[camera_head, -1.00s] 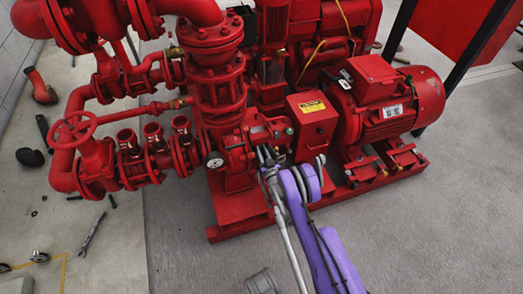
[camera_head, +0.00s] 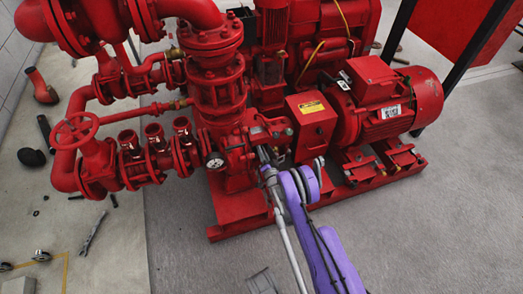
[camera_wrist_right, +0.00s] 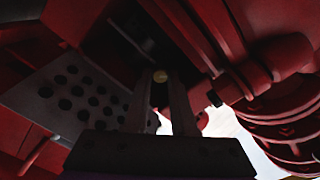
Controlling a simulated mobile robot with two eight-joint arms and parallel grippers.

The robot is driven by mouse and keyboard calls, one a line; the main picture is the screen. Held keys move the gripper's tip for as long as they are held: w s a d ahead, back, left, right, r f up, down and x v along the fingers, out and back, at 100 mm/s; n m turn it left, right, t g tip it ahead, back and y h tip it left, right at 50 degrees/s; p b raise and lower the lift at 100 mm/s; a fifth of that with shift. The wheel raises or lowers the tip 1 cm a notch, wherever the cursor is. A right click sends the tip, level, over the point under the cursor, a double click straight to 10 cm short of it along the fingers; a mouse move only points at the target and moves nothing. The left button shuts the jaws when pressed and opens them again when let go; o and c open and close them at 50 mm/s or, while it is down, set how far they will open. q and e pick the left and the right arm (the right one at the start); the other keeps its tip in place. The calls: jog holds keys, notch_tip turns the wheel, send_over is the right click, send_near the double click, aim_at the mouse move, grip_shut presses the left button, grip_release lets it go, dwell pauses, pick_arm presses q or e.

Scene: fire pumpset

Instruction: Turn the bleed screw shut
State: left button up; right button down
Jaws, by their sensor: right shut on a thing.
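The bleed screw (camera_wrist_right: 160,76) shows in the right wrist view as a small round brass head between the fingertips of my right gripper (camera_wrist_right: 161,84). The gripper is shut on it. In the head view my right gripper (camera_head: 264,153) reaches the front of the red pump body (camera_head: 236,160), just right of the pressure gauge (camera_head: 215,162). The screw itself is too small and hidden to make out there. My left gripper is not in view.
A red box with a yellow label (camera_head: 312,122) and the red motor (camera_head: 395,108) stand right of the gripper. Red pipes and a handwheel (camera_head: 75,131) are at left. A wrench (camera_head: 93,232) and loose parts lie on the floor.

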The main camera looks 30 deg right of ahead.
jog(key=m+p, duration=0.1)
jog(key=m, duration=1)
jog(key=shift+w+a, duration=0.1)
dwell(0.4)
jog(key=c, duration=1)
grip_release()
jog(key=shift+f, duration=0.1)
